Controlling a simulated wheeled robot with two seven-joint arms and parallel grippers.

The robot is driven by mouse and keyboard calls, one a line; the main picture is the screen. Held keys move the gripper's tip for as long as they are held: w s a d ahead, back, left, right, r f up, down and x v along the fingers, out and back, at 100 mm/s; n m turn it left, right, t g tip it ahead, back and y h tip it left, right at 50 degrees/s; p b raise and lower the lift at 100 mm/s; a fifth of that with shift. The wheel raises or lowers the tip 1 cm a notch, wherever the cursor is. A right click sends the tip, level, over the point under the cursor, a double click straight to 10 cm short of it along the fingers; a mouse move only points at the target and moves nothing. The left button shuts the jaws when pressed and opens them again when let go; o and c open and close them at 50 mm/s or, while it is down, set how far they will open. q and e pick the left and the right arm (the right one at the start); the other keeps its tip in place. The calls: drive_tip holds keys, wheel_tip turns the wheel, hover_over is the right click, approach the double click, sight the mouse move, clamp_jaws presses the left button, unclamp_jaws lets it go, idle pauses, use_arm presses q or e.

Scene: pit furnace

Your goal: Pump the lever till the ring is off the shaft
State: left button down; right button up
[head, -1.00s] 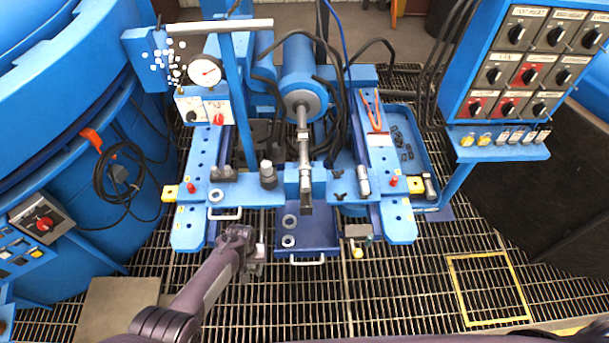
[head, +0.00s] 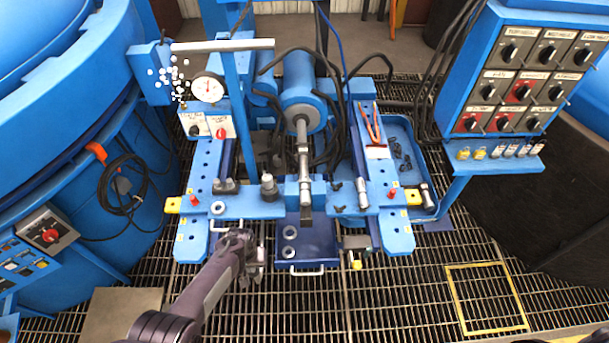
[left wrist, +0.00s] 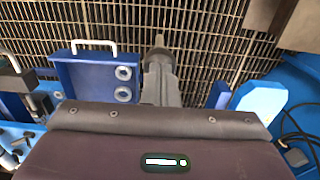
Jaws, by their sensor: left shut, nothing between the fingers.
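The lever's long grey handle (head: 222,45) lies across the top of an upright blue bar at the left of the press. The steel shaft (head: 303,165) points toward me from a blue cylinder (head: 300,90). I cannot clearly tell the ring on the shaft from the shaft's collars. My left gripper (head: 252,272) is shut and empty, low in front of the press and left of the blue tray, well away from the lever. It also shows in the left wrist view (left wrist: 159,42), pointing over the floor grating. My right gripper is out of view.
The blue tray (head: 322,255) holds loose grey rings. A pressure gauge (head: 208,88) stands under the handle. Red-handled pliers (head: 371,125) lie on the right rail. A switch panel (head: 525,70) stands at right. The grating in front is mostly clear.

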use_arm(q)
drive_tip(key=r, duration=0.2)
drive_tip(key=shift+w+r+p, duration=0.25)
drive_tip(key=shift+r+p, duration=0.05)
drive_tip(key=shift+p, duration=0.1)
drive_tip(key=shift+f, duration=0.25)
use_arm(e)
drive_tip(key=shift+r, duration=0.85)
use_arm(q)
wheel_tip(320, 180, down, 11)
drive_tip(key=s+b, duration=0.3)
drive_tip(key=b, duration=0.6)
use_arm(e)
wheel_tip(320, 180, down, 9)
use_arm(q)
drive_tip(key=w+r+p, duration=0.1)
drive_tip(key=r+p, duration=0.2)
drive_tip(key=w+r+p, duration=0.1)
drive_tip(key=r+p, duration=0.2)
drive_tip(key=r, duration=0.1)
drive_tip(key=w+r+p, duration=0.1)
drive_tip(key=r+p, duration=0.2)
drive_tip(key=r, duration=0.1)
drive_tip(key=shift+r, duration=0.25)
drive_tip(key=shift+f, duration=0.15)
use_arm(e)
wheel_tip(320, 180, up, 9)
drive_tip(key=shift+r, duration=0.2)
